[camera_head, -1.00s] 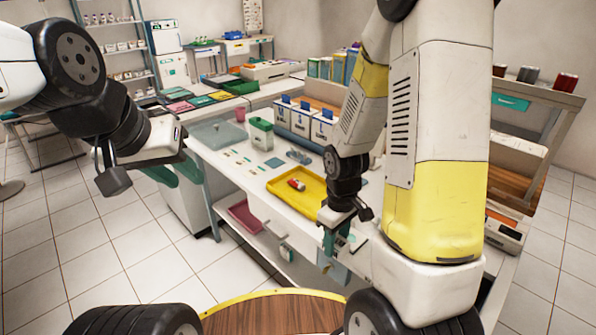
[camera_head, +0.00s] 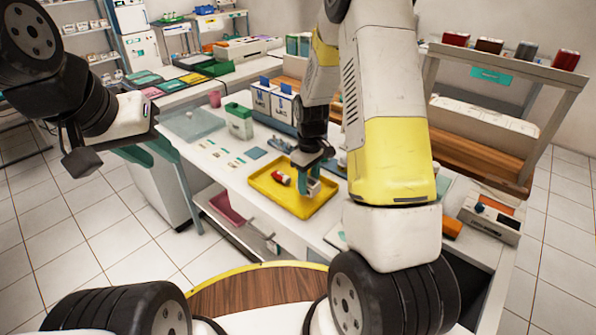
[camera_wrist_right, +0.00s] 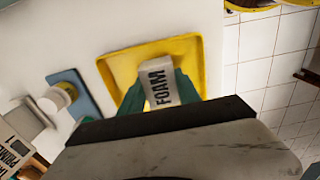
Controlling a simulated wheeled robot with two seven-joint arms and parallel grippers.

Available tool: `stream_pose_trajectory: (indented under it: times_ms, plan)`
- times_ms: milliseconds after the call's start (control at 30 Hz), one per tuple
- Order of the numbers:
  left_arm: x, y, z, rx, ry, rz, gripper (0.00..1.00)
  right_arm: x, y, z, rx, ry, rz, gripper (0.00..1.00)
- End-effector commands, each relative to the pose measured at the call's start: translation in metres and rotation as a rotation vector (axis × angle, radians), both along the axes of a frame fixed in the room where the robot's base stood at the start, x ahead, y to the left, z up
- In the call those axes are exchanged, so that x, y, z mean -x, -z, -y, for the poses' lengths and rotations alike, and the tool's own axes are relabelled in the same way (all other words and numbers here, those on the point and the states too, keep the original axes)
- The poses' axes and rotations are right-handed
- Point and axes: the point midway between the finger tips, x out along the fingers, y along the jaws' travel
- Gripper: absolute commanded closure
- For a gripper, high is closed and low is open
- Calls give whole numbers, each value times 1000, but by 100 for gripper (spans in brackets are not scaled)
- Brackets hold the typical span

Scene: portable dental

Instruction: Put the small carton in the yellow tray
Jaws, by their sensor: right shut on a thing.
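The yellow tray (camera_head: 290,211) lies on the white bench, and part of it shows in the right wrist view (camera_wrist_right: 205,60). My right gripper (camera_head: 308,189) is over the tray's right part. In the right wrist view its teal fingers (camera_wrist_right: 159,90) are shut on a small pale carton marked FOAM (camera_wrist_right: 157,82). The carton is mostly hidden by the fingers in the head view, and I cannot tell whether it touches the tray floor. My left gripper (camera_head: 153,153) is open and empty, in front of the bench at the left.
A red and white item (camera_head: 281,179) lies in the tray, left of my right gripper. A green-topped container (camera_head: 239,122) and white boxes (camera_head: 271,103) stand behind. A blue mat (camera_wrist_right: 75,92) with a white round item lies beside the tray.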

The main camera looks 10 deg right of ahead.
Motion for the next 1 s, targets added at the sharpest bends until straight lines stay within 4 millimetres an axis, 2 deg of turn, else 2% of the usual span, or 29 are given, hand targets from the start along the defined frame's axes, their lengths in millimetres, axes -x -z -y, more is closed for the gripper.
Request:
stream_pose_trajectory:
  times_ms: [100,200,267,500,867,900,1000]
  plan:
    - [0,0,0,0,0,0,67,-16,2,1,0,2,0,99]
    - [0,0,0,0,0,0,67,-20,3,1,-1,2,-1,99]
    - [0,0,0,0,0,0,67,-21,6,1,0,1,-1,99]
    - [0,0,0,0,0,0,67,-20,36,1,0,0,-2,99]
    - [0,0,0,0,0,0,67,-20,40,1,1,1,-1,99]
    - [0,0,0,0,0,0,67,-20,40,1,0,1,0,55]
    - [0,0,0,0,0,0,67,-20,40,1,0,1,0,39]
